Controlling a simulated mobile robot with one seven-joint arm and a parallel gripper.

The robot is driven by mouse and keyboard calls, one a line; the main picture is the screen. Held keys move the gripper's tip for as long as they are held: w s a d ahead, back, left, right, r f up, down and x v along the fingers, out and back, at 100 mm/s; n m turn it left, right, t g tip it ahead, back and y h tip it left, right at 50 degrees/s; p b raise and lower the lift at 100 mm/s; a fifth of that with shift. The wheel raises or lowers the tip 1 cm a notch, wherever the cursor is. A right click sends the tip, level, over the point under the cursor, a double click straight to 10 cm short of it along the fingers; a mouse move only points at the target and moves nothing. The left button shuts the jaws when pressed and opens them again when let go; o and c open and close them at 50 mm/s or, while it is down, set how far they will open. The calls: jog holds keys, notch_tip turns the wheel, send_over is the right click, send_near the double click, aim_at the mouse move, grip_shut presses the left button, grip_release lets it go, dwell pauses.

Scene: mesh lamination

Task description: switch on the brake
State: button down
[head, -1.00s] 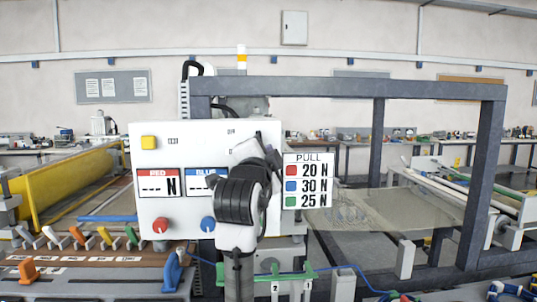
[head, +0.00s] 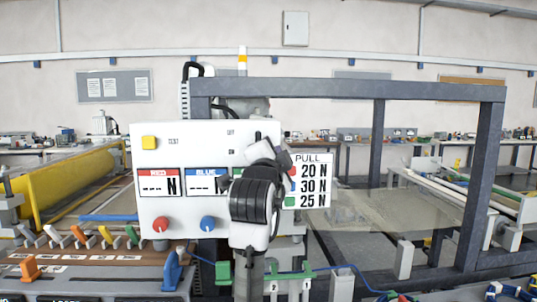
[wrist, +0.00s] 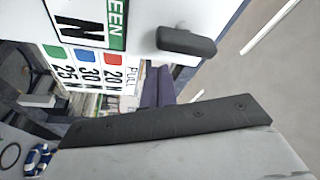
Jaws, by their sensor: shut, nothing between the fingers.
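The white control panel (head: 190,135) faces me, with small labels that look like OFF and ON at its upper right. A dark lever (wrist: 187,42) stands out from the panel above the green display in the wrist view. I take it for the brake switch, but its setting is unclear. My gripper (head: 281,158) is at the panel's right edge, just below and right of the labels. It is shut and empty, apart from the lever. My wrist hides the panel's lower right part.
A PULL sign (head: 312,182) listing 20 N, 30 N and 25 N hangs right of the panel, close to my gripper. Red (head: 161,224) and blue (head: 208,223) knobs stick out below the displays. A dark metal frame (head: 488,180) rises behind and to the right.

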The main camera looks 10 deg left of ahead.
jog(key=s+d+b, duration=0.1)
jog(key=s+b, duration=0.2)
jog(key=s, duration=0.6)
jog(key=shift+s+d+b, duration=0.25)
jog(key=shift+s+b, duration=0.15)
jog(key=shift+r, duration=0.1)
